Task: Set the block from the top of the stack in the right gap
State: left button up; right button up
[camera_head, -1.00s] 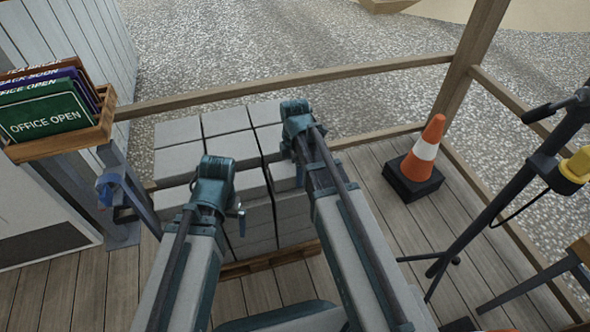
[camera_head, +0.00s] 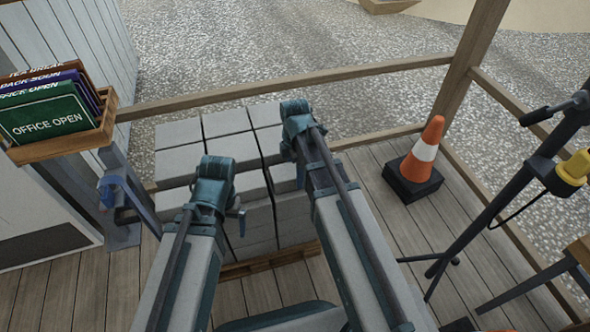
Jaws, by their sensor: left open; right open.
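A stack of grey blocks (camera_head: 226,122) stands on a wooden pallet (camera_head: 268,262) at the centre. Its upper faces form rows with narrow dark seams. My arms cover part of the stack's front and right side. I cannot pick out a single loose block on top, or a clear right gap. My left gripper (camera_head: 236,212) is open over the front left of the stack, with its fingers mostly hidden by its wrist. My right gripper (camera_head: 297,122) is open over the stack's right side, its fingers also largely hidden. I see no block held in either.
An orange and white cone (camera_head: 424,152) on a black base stands on the deck to the right. A dark tripod (camera_head: 500,196) stands further right. A wooden rail (camera_head: 290,87) runs behind the stack. A sign box (camera_head: 62,143) is at the left. Deck between stack and cone looks clear.

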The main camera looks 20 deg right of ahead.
notch_tip(320, 180, up, 13)
jog(key=p, duration=1.2)
jog(key=shift+f, duration=0.25)
notch_tip(320, 180, down, 13)
jog(key=b, duration=1.3)
jog(key=shift+f, duration=0.1)
notch_tip(320, 180, up, 14)
jog(key=p, duration=1.4)
notch_tip(320, 180, down, 15)
jog(key=b, duration=1.5)
notch_tip(320, 180, up, 9)
jog(key=p, duration=0.9)
